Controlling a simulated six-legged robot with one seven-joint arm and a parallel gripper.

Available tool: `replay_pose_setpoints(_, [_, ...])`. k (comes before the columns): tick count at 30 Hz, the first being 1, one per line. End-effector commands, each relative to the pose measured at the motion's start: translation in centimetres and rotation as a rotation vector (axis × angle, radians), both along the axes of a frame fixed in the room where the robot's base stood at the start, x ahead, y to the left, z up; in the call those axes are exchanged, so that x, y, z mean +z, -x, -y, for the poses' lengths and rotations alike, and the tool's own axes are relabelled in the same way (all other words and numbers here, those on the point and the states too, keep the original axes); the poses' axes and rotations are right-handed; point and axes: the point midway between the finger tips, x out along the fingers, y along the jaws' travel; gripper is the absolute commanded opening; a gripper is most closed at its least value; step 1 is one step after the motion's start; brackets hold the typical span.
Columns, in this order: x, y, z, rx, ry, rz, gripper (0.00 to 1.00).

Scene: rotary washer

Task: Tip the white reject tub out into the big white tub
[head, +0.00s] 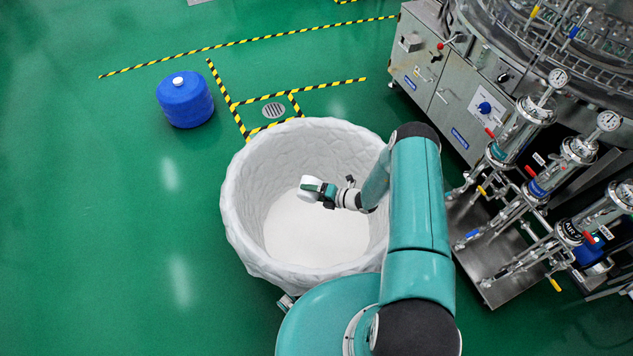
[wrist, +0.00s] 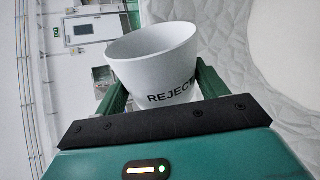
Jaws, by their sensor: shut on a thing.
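The white reject tub (wrist: 150,60), a small cup-like tub with dark "REJECT" lettering, sits between the two green fingers of my gripper (wrist: 162,84). My gripper is shut on its sides. In the head view the reject tub (head: 309,187) is a small white shape held by my gripper (head: 319,190) above the opening of the big white tub (head: 243,200). The big tub is round, with a quilted wall and a pale, flat inside. Its quilted wall (wrist: 280,45) also shows in the wrist view. The reject tub's contents are hidden, and its tilt is hard to tell.
A steel washer machine (head: 470,100) with gauges, pipes and valves stands at the right. A blue drum (head: 185,100) with a white cap stands at the upper left. A floor drain (head: 273,110) lies inside yellow-black tape.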

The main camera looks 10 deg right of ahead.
Motion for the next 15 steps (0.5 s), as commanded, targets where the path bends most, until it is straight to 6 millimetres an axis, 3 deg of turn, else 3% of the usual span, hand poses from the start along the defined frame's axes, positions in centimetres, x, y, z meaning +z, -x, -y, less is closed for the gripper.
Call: replay_pose_setpoints(15, [0.39,-0.62,0.48,-0.001,-0.040,-0.056,0.49])
